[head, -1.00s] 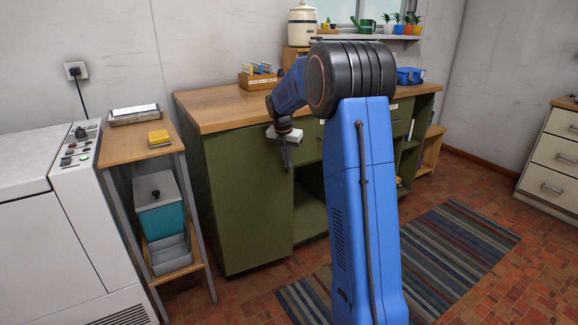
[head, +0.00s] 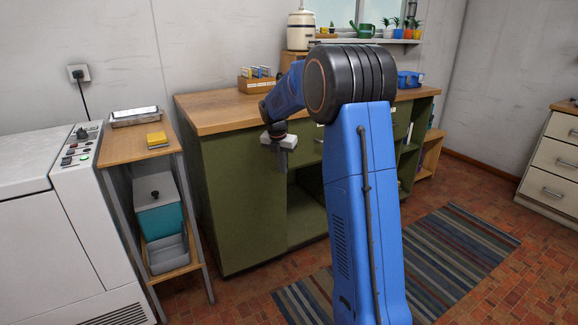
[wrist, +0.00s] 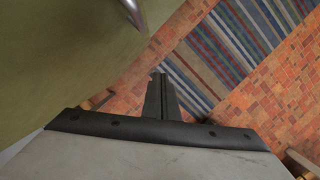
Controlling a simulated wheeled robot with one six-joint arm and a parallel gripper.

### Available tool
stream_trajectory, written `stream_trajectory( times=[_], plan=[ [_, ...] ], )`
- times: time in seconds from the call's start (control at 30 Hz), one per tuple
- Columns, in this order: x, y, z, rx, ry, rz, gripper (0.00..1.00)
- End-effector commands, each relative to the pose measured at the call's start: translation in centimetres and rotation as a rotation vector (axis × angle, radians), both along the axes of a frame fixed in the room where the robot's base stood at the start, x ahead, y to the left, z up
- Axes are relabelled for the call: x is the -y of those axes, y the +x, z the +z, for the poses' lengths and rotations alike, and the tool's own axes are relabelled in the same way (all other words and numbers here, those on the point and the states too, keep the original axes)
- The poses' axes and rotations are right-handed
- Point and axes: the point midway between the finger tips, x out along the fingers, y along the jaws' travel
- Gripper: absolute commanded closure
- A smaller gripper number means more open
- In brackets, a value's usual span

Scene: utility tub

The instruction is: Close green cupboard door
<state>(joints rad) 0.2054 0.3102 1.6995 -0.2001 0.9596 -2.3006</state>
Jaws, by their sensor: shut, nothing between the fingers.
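The green cupboard (head: 305,213) stands under a wooden worktop. Its left front holds a broad flat green door panel (head: 245,205); I cannot tell from here how far it stands open. The panel also fills the left of the wrist view (wrist: 60,60), with a curved metal handle (wrist: 134,12) at the top. My gripper (head: 282,170) points down in front of the panel's upper right edge. In the wrist view its fingers (wrist: 158,92) are together and empty, to the right of the green surface. Contact with the panel cannot be made out.
An open dark shelf space lies right of the panel, partly hidden by my blue arm. A narrow wooden stand (head: 140,150) and a white machine (head: 60,230) stand at the left. A striped rug (head: 450,255) lies on the tiled floor. Floor in front of the panel looks clear.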

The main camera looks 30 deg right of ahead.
Motion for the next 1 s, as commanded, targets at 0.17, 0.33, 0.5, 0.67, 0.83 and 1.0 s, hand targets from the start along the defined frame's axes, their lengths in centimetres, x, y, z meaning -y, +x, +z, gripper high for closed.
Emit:
stream_trajectory(
  times=[0.17,0.33,0.5,0.67,0.83,1.0],
  plan=[
    [-0.4,-0.5,2.5,0.003,0.000,0.000,1.00],
    [-0.8,-1.1,5.3,0.004,-0.001,0.000,1.00],
    [-1.1,-1.6,7.9,0.003,-0.002,-0.001,1.00],
    [-1.3,-1.9,9.3,0.002,0.000,-0.001,1.00],
    [-1.4,-2.0,9.8,0.001,-0.001,-0.001,1.00],
    [-1.7,-2.5,10.0,0.007,0.004,-0.018,1.00]
  ],
)
